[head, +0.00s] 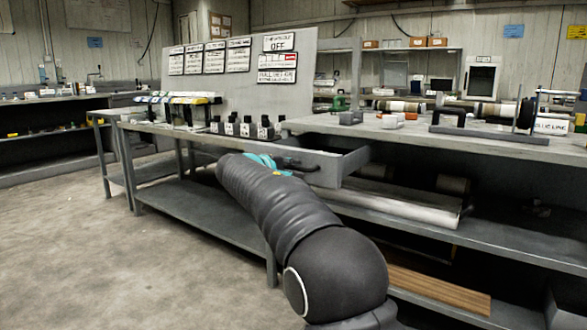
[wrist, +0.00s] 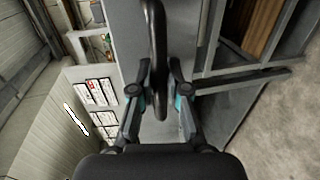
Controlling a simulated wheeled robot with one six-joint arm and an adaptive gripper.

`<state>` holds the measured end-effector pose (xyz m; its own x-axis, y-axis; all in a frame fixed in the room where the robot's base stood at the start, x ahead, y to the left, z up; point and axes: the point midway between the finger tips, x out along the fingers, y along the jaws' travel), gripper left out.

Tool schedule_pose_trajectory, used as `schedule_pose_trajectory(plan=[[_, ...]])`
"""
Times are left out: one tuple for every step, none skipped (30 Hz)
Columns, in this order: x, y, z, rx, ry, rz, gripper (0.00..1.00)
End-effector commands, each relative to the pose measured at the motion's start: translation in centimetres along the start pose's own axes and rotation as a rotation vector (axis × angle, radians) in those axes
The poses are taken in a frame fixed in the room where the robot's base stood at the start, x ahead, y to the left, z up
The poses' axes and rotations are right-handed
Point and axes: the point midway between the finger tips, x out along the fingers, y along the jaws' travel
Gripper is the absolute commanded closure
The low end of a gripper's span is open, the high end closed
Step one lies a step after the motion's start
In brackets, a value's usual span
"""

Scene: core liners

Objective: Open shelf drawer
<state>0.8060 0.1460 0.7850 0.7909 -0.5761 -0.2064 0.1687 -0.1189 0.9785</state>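The shelf drawer (head: 347,166) is grey metal and sits under the right bench top. In the head view it stands partly pulled out, with its side wall showing. Its dark, curved handle (wrist: 157,45) runs between my fingers in the wrist view. My gripper (wrist: 160,88), with teal parts on its fingers, is closed in around the handle, one finger on each side. It also shows in the head view (head: 265,161) at the drawer front, partly hidden by my dark arm. Exact pad contact is hard to see. The drawer's inside is mostly hidden.
The bench top (head: 415,135) holds a core rack (head: 480,109) and small parts. Black-and-white items (head: 245,128) stand left of the drawer. A sign board (head: 240,75) stands behind. The floor (head: 100,240) at the left is clear.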

Motion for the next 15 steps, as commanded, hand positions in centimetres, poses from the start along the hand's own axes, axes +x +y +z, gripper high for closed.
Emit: schedule_pose_trajectory(plan=[[0.04,-0.05,0.02,-0.001,-0.001,-0.001,0.7],[0.03,-0.05,0.01,-0.001,0.0,-0.001,0.62],[0.02,-0.04,-0.01,-0.001,0.0,0.0,0.61],[0.01,-0.04,-0.03,-0.001,0.001,0.0,0.61],[0.0,-0.03,-0.04,-0.001,0.001,0.0,0.61],[-0.01,-0.03,-0.05,0.0,0.002,0.0,0.61],[-0.01,-0.02,-0.06,0.0,0.002,0.0,0.61],[-0.01,-0.02,-0.06,0.0,0.002,0.0,0.61],[0.0,-0.01,-0.06,0.0,0.002,0.0,0.61],[0.0,0.0,-0.05,0.0,0.002,0.0,0.61],[-0.03,0.01,-0.05,0.0,0.002,0.0,0.61],[-0.13,0.02,-0.04,0.0,0.002,0.0,0.61],[-0.27,0.03,-0.04,0.0,0.002,0.001,0.61],[-0.47,0.05,-0.05,0.0,0.003,0.001,0.61],[-0.84,0.09,-0.04,0.0,0.003,0.001,0.61]])
